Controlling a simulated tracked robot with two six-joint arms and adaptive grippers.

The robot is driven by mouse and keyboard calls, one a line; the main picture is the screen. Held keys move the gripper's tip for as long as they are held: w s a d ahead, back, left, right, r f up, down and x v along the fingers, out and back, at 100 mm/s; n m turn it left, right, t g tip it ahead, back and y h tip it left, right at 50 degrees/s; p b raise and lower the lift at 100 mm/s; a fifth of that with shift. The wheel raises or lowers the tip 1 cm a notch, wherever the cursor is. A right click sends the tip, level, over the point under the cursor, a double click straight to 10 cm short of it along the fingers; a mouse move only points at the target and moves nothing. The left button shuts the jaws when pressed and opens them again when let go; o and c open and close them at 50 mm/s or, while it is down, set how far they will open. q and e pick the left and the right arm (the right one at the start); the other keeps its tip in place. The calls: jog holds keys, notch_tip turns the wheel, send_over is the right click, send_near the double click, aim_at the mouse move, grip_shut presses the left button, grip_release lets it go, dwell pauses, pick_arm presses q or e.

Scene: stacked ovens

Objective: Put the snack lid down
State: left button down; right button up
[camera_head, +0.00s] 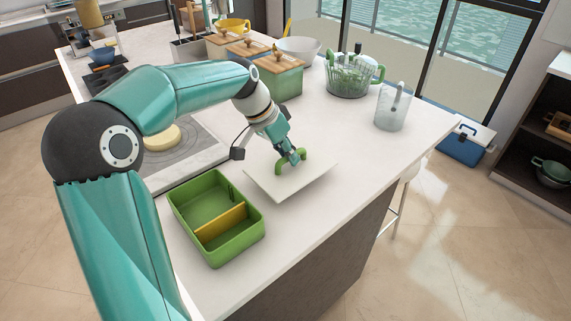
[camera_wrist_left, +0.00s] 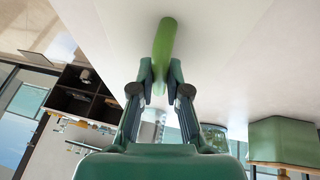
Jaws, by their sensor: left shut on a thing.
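The snack lid (camera_head: 288,184) is a thin pale panel with a green arched handle (camera_head: 303,154). My left gripper (camera_head: 293,160) is shut on that handle. In the left wrist view, the left fingertips (camera_wrist_left: 158,82) pinch the green handle (camera_wrist_left: 165,42) against a pale surface. The lid is over the white counter, to the right of the open green snack box (camera_head: 173,198) and apart from it. I cannot tell whether it touches the counter. The box has a yellow divider (camera_head: 222,222) and looks empty. My right gripper is not in view.
A cooktop (camera_head: 190,165) lies left, behind my arm. Wood-lidded green canisters (camera_head: 283,84), a white bowl (camera_head: 298,50), a clear green-handled container (camera_head: 346,80) and a clear pitcher (camera_head: 392,108) stand farther back. Counter to the lid's right is clear up to the edge.

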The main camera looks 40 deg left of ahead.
aim_at(288, 167)
pick_arm(q)
jog(key=shift+f, duration=1.75)
jog(key=shift+f, duration=0.1)
jog(key=c, duration=1.2)
grip_release()
jog(key=shift+o, duration=0.2)
jog(key=v, duration=1.2)
